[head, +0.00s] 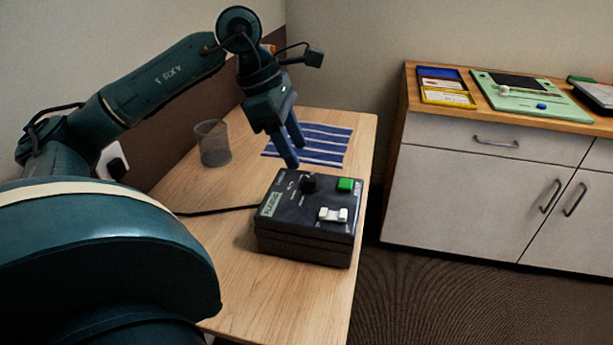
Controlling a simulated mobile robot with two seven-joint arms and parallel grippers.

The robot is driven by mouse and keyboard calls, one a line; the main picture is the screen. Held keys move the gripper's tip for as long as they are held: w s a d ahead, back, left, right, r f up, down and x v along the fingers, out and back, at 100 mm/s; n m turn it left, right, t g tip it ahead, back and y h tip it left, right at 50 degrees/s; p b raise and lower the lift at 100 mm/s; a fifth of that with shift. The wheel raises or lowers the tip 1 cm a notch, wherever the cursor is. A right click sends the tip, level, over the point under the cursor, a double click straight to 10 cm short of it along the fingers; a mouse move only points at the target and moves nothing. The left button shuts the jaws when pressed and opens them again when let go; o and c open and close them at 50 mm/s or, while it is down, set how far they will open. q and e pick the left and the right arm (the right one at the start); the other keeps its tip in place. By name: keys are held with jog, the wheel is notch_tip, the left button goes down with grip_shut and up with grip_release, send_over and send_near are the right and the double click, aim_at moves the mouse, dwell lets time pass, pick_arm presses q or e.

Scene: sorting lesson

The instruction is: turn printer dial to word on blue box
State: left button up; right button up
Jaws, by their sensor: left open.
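The printer is a black box (285,232) on the wooden desk, with a dark round dial (309,184) on its top. Small words are printed around the dial, too small to read. A green button (346,185), a white rocker switch (333,214) and a pale label (271,204) are also on top. My left gripper (294,155) is open and empty, pointing down above and just behind the dial, apart from it. A blue box (440,73) lies on the cabinet at the back right; its word is not legible. My right gripper is out of view.
The wooden desk (236,277) also bears a mesh cup (212,143) and a blue striped cloth (325,143). A dark cable (219,211) runs left from the printer. The cabinet top (412,92) holds a yellow box (447,97) and a green board (559,109).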

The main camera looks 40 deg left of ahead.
aim_at(309, 178)
pick_arm(q)
jog(key=x, duration=0.6)
jog(key=shift+w+d+f+b, duration=0.1)
jog(key=shift+d+f+b, duration=0.05)
jog(key=shift+b, duration=0.15)
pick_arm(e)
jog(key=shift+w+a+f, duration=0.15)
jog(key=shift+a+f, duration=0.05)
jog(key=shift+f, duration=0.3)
pick_arm(q)
jog(key=c, duration=1)
